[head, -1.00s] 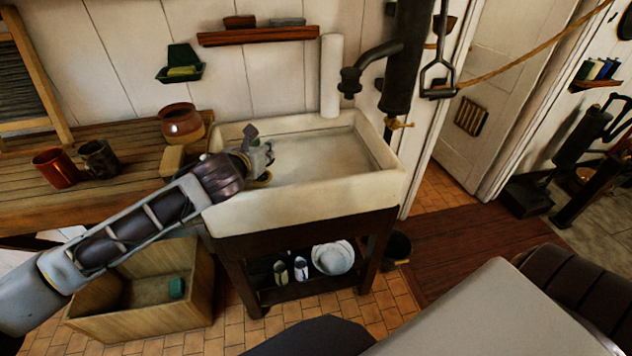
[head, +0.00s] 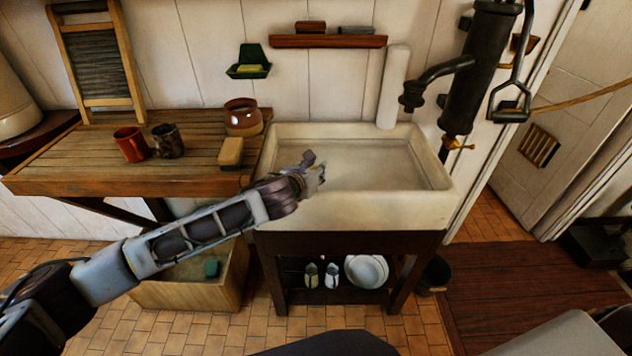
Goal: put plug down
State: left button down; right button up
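My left gripper (head: 316,172) is over the left part of the white sink (head: 365,212), just inside its front left rim. It is small and seen from behind, so I cannot tell whether its fingers are open or shut. I cannot make out a plug in the head view; the gripper and forearm hide part of the sink's left side. The visible sink floor looks bare. My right gripper is not in view.
A wooden draining board (head: 75,170) left of the sink holds a red mug (head: 131,145), a dark mug (head: 168,141), a brown pot (head: 242,118) and a tan block (head: 231,152). A black pump (head: 480,75) overhangs the sink's right. A wooden crate (head: 190,292) stands below.

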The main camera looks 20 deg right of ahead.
pick_arm(q)
jog(key=shift+f, duration=0.2)
jog(key=shift+f, duration=1.75)
jog(key=shift+f, duration=0.1)
jog(key=c, duration=1.2)
grip_release()
jog(key=v, duration=1.2)
